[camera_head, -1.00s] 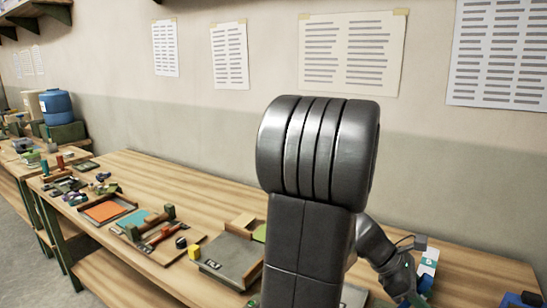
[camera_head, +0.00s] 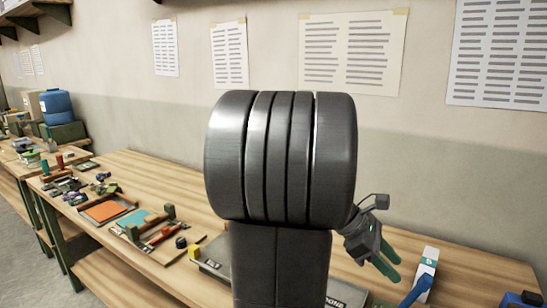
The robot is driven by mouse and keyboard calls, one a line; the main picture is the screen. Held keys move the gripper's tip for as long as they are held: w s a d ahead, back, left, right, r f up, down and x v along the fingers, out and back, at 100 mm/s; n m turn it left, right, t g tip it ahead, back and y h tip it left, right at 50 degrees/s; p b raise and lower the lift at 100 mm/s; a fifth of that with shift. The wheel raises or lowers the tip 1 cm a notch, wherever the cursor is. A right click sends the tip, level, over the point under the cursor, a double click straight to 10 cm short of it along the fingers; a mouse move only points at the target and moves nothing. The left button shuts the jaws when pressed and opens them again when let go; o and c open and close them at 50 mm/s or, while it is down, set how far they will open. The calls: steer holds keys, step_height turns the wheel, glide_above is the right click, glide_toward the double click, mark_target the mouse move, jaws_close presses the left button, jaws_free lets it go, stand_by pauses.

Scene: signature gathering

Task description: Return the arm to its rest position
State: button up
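My arm rises through the middle of the head view, with its large dark grey joint in front of the wall and the bench. My gripper (camera_head: 394,270) is to the right of this joint, above the bench, with its teal fingers pointing down and to the right. I see nothing held in it, but the gap between its fingers is too small to judge. My arm hides part of the bench and the things on it.
The wooden bench (camera_head: 470,262) runs along the wall. A white and teal box (camera_head: 427,264) and a blue object (camera_head: 416,292) are right of my gripper. A yellow block (camera_head: 194,252), a grey tray (camera_head: 214,262) and an orange-based tray (camera_head: 103,211) lie to the left.

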mark_target(414, 292)
steer(key=shift+g+h, duration=0.4)
steer(key=shift+h, duration=0.4)
steer(key=d+f, duration=0.2)
steer(key=s+d+f+b, duration=0.1)
steer(key=d+f, duration=0.1)
steer(key=s+d+f+b, duration=0.1)
steer(key=d+f, duration=0.1)
steer(key=f, duration=0.1)
steer(key=a+h+b, duration=0.1)
steer(key=w+a+g+h+b, duration=0.1)
steer(key=shift+w+r+b, duration=0.1)
steer(key=shift+w+b, duration=0.15)
steer(key=shift+b, duration=0.15)
steer(key=w+a+g+h+b, duration=0.2)
steer(key=w+a+b, duration=0.3)
steer(key=a, duration=0.6)
steer(key=shift+w+a+n+h, duration=0.2)
steer(key=shift+n+h, duration=0.2)
steer(key=shift+h, duration=0.4)
steer(key=shift+s+d+r, duration=0.1)
steer(key=shift+d, duration=0.05)
